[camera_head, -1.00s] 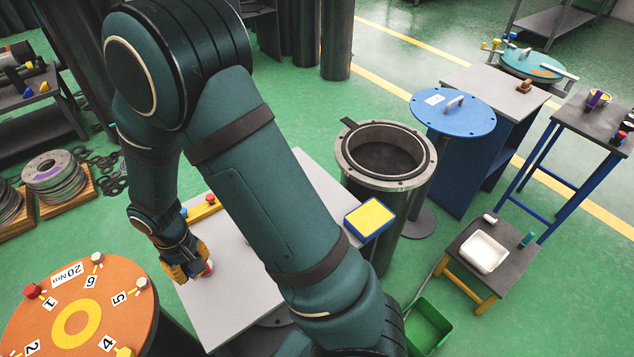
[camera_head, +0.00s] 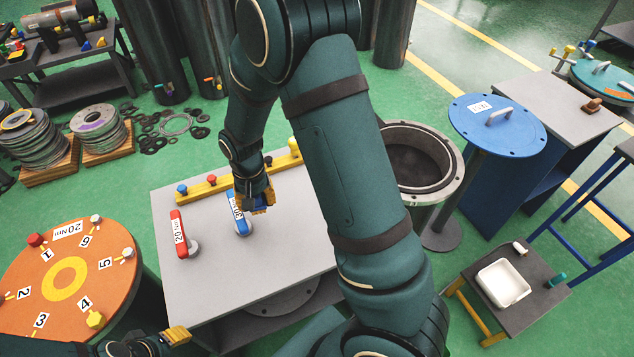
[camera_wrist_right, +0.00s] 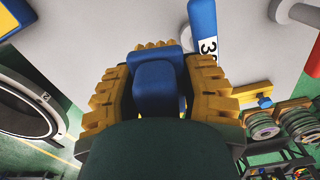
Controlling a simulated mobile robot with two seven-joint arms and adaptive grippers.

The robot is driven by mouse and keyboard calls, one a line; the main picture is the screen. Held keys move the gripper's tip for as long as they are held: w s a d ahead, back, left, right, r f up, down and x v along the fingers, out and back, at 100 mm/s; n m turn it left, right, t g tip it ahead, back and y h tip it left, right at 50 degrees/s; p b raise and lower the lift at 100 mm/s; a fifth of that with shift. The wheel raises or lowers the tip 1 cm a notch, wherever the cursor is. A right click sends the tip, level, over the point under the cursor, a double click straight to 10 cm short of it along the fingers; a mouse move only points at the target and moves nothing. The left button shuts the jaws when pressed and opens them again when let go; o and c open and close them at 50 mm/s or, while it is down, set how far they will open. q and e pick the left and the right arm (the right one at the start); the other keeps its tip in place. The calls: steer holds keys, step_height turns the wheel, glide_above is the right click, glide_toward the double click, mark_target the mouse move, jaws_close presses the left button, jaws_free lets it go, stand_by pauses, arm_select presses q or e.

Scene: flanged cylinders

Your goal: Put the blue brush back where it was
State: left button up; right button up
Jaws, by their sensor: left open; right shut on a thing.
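My right gripper (camera_head: 261,203), with yellow fingers, is above the grey table (camera_head: 200,305). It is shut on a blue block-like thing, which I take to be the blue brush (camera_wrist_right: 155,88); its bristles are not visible. In the right wrist view the brush sits between the two ribbed fingers (camera_wrist_right: 152,80). A blue torque tool (camera_head: 240,222) with a white "30" label lies on the table close by the gripper, also at the top of the right wrist view (camera_wrist_right: 205,35). My left gripper (camera_head: 176,335) is at the bottom edge, open, only partly visible.
A red "20 Nm" tool (camera_head: 180,235) lies left of the blue one. A yellow rail (camera_head: 210,187) with coloured knobs runs along the table's back edge. An orange numbered disc (camera_head: 60,285) stands left. An open flanged cylinder (camera_head: 447,165) stands right, partly behind my arm.

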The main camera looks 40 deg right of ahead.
steer(key=w+d+f+m, duration=0.1)
steer(key=w+d+m, duration=0.1)
steer(key=d+m, duration=0.7)
steer(key=w+d+f+m, duration=0.1)
steer(key=d+f+m, duration=0.1)
steer(key=d+m, duration=0.75)
steer(key=f, duration=0.3)
steer(key=d+f+n+b, duration=0.1)
steer(key=f, duration=0.2)
steer(key=d+f+n+b, duration=0.1)
steer(key=f, duration=0.2)
steer(key=shift+w, duration=0.2)
arm_select(q)
steer(key=shift+s+d+f, duration=0.2)
steer(key=shift+d+f, duration=0.05)
steer(key=shift+f, duration=0.3)
steer(key=shift+s+d+f, duration=0.2)
steer(key=shift+d+f, duration=0.05)
steer(key=shift+f, duration=0.25)
arm_select(e)
steer(key=shift+r, duration=0.1)
steer(key=shift+f, duration=0.25)
steer(key=o, duration=1)
arm_select(q)
steer(key=shift+f, duration=0.1)
arm_select(e)
steer(key=shift+o, duration=0.2)
steer(key=shift+r, duration=0.1)
